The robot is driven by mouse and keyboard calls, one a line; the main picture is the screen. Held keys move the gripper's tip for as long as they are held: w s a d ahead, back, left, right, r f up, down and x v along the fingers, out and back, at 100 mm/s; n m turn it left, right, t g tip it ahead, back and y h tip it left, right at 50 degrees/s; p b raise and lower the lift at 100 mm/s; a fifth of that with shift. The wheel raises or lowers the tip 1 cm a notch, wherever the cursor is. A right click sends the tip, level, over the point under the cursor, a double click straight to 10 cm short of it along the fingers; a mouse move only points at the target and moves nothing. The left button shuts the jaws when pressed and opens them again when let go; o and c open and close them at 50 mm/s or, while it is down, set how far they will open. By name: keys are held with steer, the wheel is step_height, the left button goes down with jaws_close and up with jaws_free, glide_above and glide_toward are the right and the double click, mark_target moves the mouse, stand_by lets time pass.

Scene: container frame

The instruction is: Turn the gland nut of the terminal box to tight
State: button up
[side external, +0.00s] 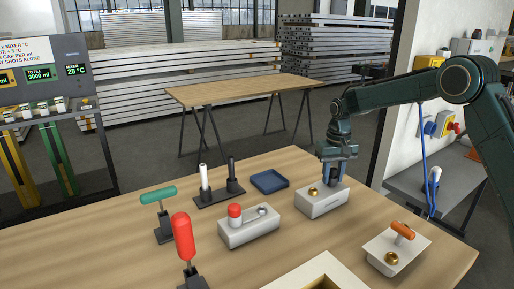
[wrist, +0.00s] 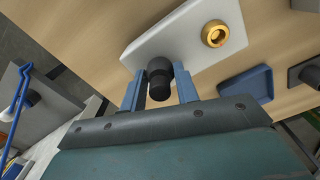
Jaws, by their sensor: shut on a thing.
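The terminal box (side external: 318,205) is a pale grey block on the wooden table, below my gripper (side external: 334,181). It also shows in the wrist view (wrist: 180,42), with a round brass fitting (wrist: 214,34) on its face. The black gland nut (wrist: 159,78) stands out from the same face, nearer my gripper. The two blue fingers of my gripper (wrist: 159,90) are on either side of the nut and shut on it. I cannot tell how far the nut is turned.
A blue tray (side external: 269,182) lies left of the box. Red (side external: 183,236) and green (side external: 158,195) handled fixtures stand at the left.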

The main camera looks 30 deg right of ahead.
steer(key=m, duration=1.2)
steer(key=shift+m, duration=0.3)
stand_by(0.3)
steer(key=o, duration=1)
steer(key=shift+r, duration=0.1)
step_height(320, 180, up, 14)
steer(key=shift+f, duration=0.15)
